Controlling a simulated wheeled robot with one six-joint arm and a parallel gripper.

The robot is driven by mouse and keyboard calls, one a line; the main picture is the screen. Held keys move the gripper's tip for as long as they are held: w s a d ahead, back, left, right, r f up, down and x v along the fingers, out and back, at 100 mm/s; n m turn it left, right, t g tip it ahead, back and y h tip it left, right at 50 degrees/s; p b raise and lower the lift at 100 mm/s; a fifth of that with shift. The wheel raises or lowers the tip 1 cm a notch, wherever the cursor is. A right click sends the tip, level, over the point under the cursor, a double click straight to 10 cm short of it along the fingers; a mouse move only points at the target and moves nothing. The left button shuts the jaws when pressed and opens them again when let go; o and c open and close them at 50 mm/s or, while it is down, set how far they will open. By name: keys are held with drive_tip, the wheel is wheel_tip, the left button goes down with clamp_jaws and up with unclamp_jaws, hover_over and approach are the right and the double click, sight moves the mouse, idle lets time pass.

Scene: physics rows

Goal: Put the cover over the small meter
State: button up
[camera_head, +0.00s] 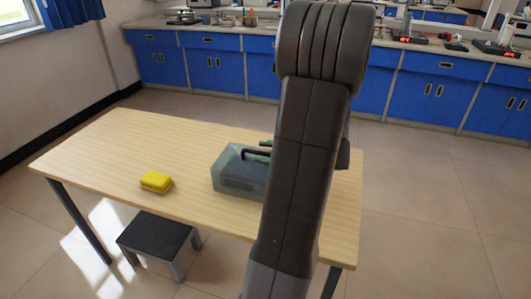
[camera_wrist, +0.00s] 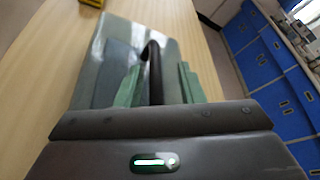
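The cover, a grey-green box (camera_head: 228,174) with a black handle on top, stands on the table right of its middle. It also fills the upper left of the wrist view (camera_wrist: 98,62), with its handle (camera_wrist: 154,72) toward me. A small yellow block (camera_head: 156,182), apparently the small meter, sits uncovered on the table to the left of the cover. Its edge shows at the top of the wrist view (camera_wrist: 93,3). My gripper (camera_wrist: 160,85) has its green fingers apart, one on each side of the handle, with a visible gap on the right. My arm hides the cover's right part in the head view.
The wooden table (camera_head: 110,150) has free room around the yellow block and behind the cover. A dark-topped stool (camera_head: 157,236) stands at the table's front left. Blue cabinets (camera_head: 215,72) with lab equipment on top line the back wall.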

drive_tip(key=v, duration=1.2)
drive_tip(key=shift+p, duration=0.4)
drive_tip(key=shift+a, duration=0.1)
drive_tip(key=x, duration=0.4)
drive_tip(key=b+x, duration=0.1)
drive_tip(key=x, duration=0.7)
drive_tip(key=shift+f+b, duration=0.4)
drive_tip(key=shift+f, duration=0.05)
drive_tip(key=shift+r+p, duration=0.35)
drive_tip(key=shift+r, duration=0.1)
drive_tip(key=shift+f, duration=0.1)
